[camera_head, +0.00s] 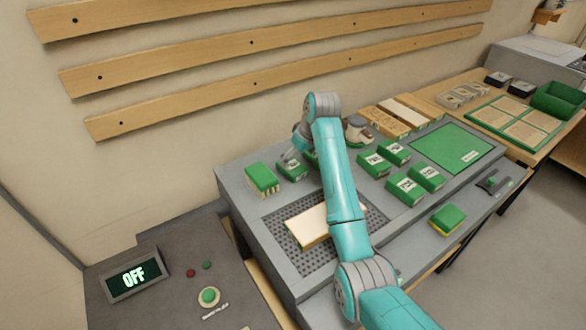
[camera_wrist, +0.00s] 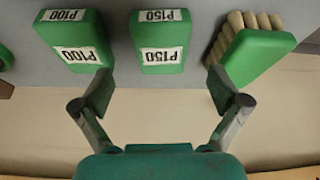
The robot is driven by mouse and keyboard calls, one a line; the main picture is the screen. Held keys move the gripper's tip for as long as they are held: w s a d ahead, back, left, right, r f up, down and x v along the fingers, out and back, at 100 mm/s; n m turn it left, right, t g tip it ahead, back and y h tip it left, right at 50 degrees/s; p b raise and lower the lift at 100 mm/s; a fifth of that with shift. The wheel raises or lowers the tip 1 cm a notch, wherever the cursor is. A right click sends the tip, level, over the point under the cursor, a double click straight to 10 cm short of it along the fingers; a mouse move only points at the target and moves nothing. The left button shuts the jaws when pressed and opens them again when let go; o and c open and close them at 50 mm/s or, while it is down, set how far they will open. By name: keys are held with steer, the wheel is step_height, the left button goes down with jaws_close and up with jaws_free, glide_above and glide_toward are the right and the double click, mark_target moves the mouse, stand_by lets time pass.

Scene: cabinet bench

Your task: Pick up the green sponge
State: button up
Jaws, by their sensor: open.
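The green sponge (camera_head: 447,219), green on top with a yellow layer below, lies on the front right part of the grey bench, right of my arm. My gripper (camera_head: 290,157) is far from it, over the back left of the bench near the green labelled blocks. In the wrist view my gripper (camera_wrist: 160,90) is open with nothing between its fingers. Beyond the fingertips are a green P150 block (camera_wrist: 160,35), a P100 block (camera_wrist: 72,40) and a green brush (camera_wrist: 250,50) with beige bristles. The sponge does not show in the wrist view.
The brush (camera_head: 262,178) stands at the bench's left. A wooden board (camera_head: 306,225) lies on the perforated plate (camera_head: 285,240), partly behind my arm. Several green blocks (camera_head: 405,189) and a green mat (camera_head: 452,147) lie right of my arm. A dark tool (camera_head: 494,183) lies beyond the sponge.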

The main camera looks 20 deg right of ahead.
mark_target(293, 166)
steer(key=shift+x, duration=2.7)
steer(key=shift+w+a, duration=0.1)
steer(key=shift+a, duration=0.05)
steer(key=shift+f, duration=0.2)
steer(key=c, duration=1.1)
